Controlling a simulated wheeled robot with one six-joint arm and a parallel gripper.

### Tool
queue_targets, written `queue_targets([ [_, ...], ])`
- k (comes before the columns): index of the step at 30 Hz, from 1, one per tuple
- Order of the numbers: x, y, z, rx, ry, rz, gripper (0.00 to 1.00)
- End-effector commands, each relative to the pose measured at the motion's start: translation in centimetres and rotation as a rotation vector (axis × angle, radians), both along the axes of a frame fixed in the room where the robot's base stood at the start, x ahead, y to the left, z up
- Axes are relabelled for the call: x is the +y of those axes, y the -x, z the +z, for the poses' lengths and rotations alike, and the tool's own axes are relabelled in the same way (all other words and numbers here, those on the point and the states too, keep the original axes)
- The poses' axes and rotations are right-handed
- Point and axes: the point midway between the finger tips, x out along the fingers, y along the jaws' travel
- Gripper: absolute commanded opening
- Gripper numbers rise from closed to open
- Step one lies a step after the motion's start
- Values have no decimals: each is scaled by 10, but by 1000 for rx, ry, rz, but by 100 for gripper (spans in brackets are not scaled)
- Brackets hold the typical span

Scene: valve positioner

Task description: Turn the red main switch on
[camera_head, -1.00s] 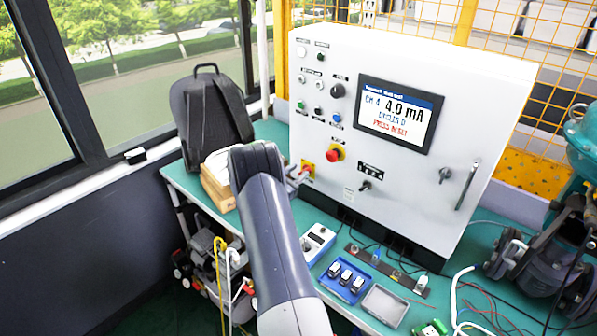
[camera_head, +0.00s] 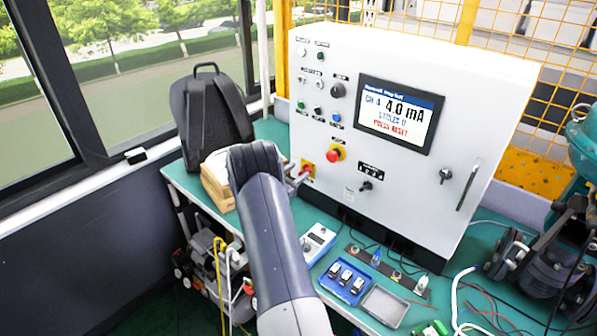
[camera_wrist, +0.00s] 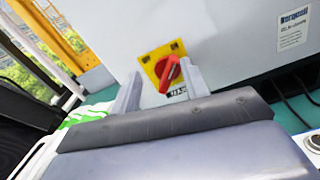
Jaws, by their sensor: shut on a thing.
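The red main switch (camera_wrist: 168,74) is a rotary handle on a yellow plate (camera_wrist: 153,58), low on the left of the white cabinet's front. In the wrist view its handle slants from lower left to upper right. My gripper (camera_wrist: 160,84) is shut on it, with one pale finger on each side; the handle looks closest to the right finger. In the head view the yellow plate (camera_head: 308,165) shows just past the end of my arm, and my gripper (camera_head: 298,178) is mostly hidden by the wrist.
A red emergency button (camera_head: 334,153) sits right of the switch. Blue and grey trays (camera_head: 384,306) lie on the bench.

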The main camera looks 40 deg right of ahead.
Motion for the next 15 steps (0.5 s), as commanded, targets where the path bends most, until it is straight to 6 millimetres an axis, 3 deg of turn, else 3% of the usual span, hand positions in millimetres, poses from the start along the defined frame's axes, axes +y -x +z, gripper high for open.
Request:
queue_targets([
  [2,-3,-1,2,-8,1,4,33],
  [15,30,1,-2,-3,-3,4,33],
])
